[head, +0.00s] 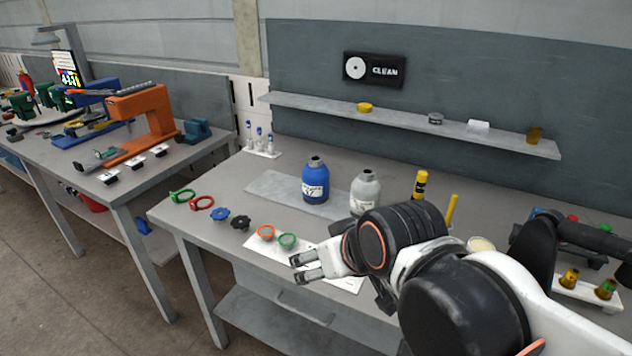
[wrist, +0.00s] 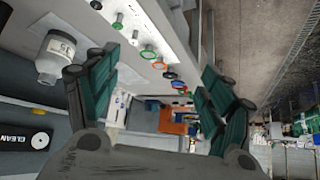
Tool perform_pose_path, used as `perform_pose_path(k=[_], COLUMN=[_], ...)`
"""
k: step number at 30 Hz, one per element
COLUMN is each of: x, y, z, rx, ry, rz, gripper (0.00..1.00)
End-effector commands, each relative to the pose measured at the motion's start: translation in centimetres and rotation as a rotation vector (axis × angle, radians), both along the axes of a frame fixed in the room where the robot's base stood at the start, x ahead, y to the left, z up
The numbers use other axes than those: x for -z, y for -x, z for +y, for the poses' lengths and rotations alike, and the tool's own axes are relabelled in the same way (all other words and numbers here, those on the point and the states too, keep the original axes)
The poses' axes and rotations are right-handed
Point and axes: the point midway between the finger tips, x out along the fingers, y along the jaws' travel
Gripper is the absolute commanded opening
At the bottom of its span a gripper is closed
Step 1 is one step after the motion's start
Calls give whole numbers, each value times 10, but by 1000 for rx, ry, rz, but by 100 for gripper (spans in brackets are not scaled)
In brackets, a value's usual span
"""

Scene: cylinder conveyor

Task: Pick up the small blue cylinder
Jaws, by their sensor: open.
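A blue cylindrical bottle (head: 315,182) with a dark neck and white label stands upright on a grey mat on the workbench. It is the clearest blue cylinder in the head view; I cannot make it out in the wrist view. My gripper (head: 299,267) is over the bench's front part, nearer the camera than the bottle and apart from it. In the wrist view my gripper (wrist: 160,66) has its two green fingers wide apart, with nothing between them. Small blue-topped vials (head: 259,136) stand in a white rack at the back left.
A grey-white bottle (head: 364,192) stands right of the blue one, and it shows in the wrist view (wrist: 50,66). A yellow cylinder (head: 420,184) stands further right. Coloured rings and knobs (head: 221,217) lie along the front edge. A shelf (head: 400,117) runs along the back wall.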

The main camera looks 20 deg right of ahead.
Motion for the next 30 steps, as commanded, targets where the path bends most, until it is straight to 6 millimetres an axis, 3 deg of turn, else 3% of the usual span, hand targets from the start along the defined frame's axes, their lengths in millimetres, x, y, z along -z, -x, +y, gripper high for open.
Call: perform_pose_path(k=[7,15,23,30], x=[-43,-82,-94,-71], y=[-97,-188,-256,-296], z=[39,52,32,-8], rx=[-133,-153,-46,137], ry=[-71,-92,-54,23], rz=[-267,-572,-810,-935], gripper=[74,74,74,74])
